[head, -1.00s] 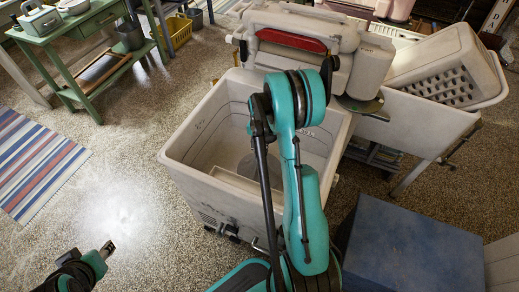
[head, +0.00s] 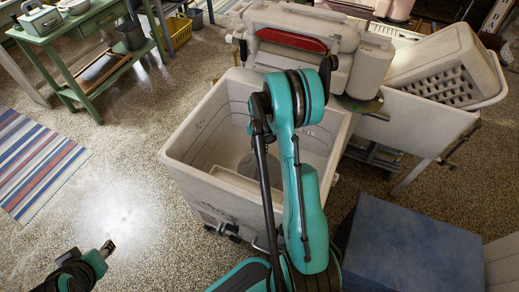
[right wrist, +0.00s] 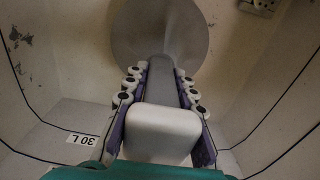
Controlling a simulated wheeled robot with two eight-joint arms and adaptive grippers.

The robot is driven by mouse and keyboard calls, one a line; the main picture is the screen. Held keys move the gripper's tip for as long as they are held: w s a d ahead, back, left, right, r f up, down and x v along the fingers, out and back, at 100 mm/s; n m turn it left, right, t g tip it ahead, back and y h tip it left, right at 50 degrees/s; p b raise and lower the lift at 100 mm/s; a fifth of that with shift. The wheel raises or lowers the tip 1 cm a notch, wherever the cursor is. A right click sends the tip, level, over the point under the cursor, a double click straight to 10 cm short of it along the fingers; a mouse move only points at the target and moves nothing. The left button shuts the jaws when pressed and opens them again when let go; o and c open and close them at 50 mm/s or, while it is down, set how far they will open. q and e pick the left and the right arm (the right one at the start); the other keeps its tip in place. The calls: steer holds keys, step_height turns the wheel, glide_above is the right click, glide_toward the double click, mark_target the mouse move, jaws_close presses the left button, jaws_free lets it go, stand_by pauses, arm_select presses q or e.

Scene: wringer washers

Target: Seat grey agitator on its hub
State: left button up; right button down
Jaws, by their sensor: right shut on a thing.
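The washer tub (head: 205,185) is open in the head view, and my right arm reaches over it. In the right wrist view, my right gripper (right wrist: 158,75) is inside the tub, its padded fingers shut on either side of the grey agitator's post. The agitator (right wrist: 135,35) has a wide round grey base beyond the fingertips and a pale block-like top near my palm. Part of its grey base (head: 247,166) also shows low in the tub in the head view. The hub is hidden beneath it. My left gripper (head: 107,248) is away from the washer; its jaw state is unclear.
A wringer with a red bar (head: 292,40) stands over the tub's back edge. A rinse tub (head: 425,125) with a pale basket (head: 440,70) is to the right. A blue box (head: 410,250) stands at front right. Open floor lies left of the washer.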

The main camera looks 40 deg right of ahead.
steer(key=shift+f, duration=0.1)
steer(key=c, duration=1.7)
jaws_free()
steer(key=o, duration=0.5)
steer(key=shift+f, duration=0.1)
steer(key=o, duration=0.5)
steer(key=shift+r, duration=0.2)
steer(key=shift+r+p, duration=2.25)
steer(key=shift+r, duration=1.2)
steer(key=shift+f, duration=0.1)
